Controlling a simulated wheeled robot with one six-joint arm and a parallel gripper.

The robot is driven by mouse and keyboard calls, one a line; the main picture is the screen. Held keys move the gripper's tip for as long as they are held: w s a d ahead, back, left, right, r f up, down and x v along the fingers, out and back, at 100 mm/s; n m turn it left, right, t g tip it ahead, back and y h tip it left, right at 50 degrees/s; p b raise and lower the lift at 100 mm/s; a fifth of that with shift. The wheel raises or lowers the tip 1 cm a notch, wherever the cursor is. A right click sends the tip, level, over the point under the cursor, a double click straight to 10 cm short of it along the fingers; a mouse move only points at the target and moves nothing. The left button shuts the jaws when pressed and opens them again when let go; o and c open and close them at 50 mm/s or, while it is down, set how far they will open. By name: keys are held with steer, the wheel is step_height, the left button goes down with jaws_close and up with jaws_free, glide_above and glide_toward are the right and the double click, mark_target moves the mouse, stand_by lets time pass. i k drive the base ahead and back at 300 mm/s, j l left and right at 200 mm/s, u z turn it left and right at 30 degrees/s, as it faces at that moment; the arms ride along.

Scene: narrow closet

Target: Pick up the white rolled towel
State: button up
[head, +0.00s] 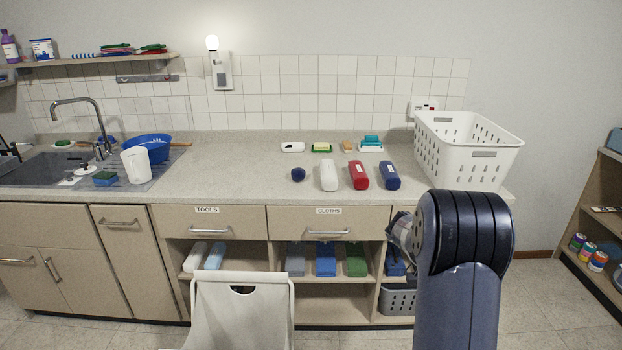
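The white rolled towel (328,175) lies on the counter, its near end close to the front edge. A red rolled towel (358,175) and a blue rolled towel (389,175) lie to its right, with small gaps between them. A small dark blue round item (298,174) sits just to its left. My arm rises at the lower right, in front of the counter and well apart from the white towel. No gripper fingers show; they are hidden behind my arm or out of frame.
A white basket (470,180) stands at the counter's right end. Soap dishes (321,148) and a brush lie behind the towels. A blue bowl (152,146) and a white jug (136,164) are left by the sink. A white fabric hamper (242,310) stands before the cabinet. The counter left of the towels is clear.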

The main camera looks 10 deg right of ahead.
mark_target(329, 183)
steer(key=i+l+u, duration=0.1)
steer(key=u, duration=0.35)
steer(key=i+l+u, duration=0.1)
steer(key=u, duration=0.3)
steer(key=l+u, duration=0.15)
steer(key=u, duration=0.3)
steer(key=i+l+u, duration=0.1)
steer(key=u, duration=0.3)
steer(key=l+u, duration=0.15)
steer(key=l, duration=0.4)
steer(key=l+u, duration=0.2)
steer(key=l, duration=0.35)
steer(key=l+u, duration=0.15)
steer(key=l, duration=0.4)
steer(key=k+l+u, duration=0.2)
steer(key=l, duration=0.35)
steer(key=l+u, duration=0.15)
steer(key=l, duration=0.7)
steer(key=k+l, duration=0.1)
steer(key=l, duration=0.15)
